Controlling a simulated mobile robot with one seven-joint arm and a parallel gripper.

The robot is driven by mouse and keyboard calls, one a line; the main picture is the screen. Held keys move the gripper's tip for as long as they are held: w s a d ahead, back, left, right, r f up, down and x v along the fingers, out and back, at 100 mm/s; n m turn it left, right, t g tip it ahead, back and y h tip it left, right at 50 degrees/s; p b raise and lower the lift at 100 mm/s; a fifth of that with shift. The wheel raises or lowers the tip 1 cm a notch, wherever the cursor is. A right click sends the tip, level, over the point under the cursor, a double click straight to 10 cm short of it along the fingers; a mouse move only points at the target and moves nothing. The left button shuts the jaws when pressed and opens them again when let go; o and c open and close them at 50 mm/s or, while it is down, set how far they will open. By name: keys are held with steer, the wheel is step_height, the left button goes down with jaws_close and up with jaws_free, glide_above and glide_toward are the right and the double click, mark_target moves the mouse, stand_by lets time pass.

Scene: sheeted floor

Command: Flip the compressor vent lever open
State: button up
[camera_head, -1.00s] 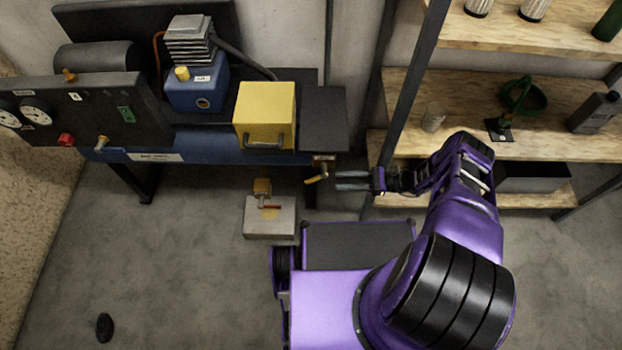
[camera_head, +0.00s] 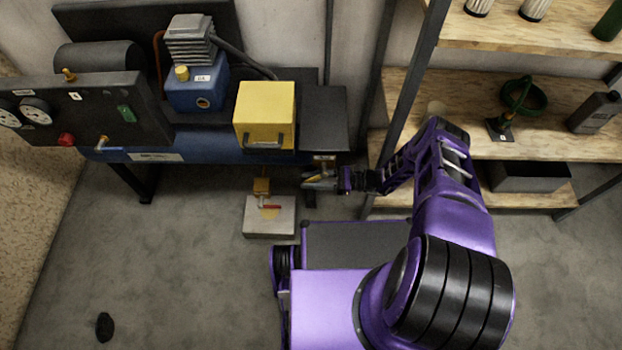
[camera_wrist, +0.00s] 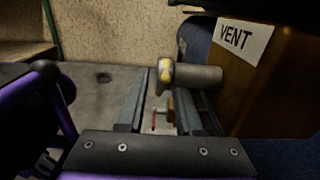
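In the head view, my gripper (camera_head: 311,183) is at the right end of the compressor bench, over the lever (camera_head: 318,177), which is partly hidden by the fingers.
The compressor's blue tank (camera_head: 200,143) runs left of the lever, below a yellow box (camera_head: 265,112). A grey block (camera_head: 270,222) with a red-handled valve (camera_head: 270,207) stands on the floor below. Wooden shelves (camera_head: 550,145) stand close on the right. Floor at lower left is mostly clear.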

jaws_close()
stand_by(1.2)
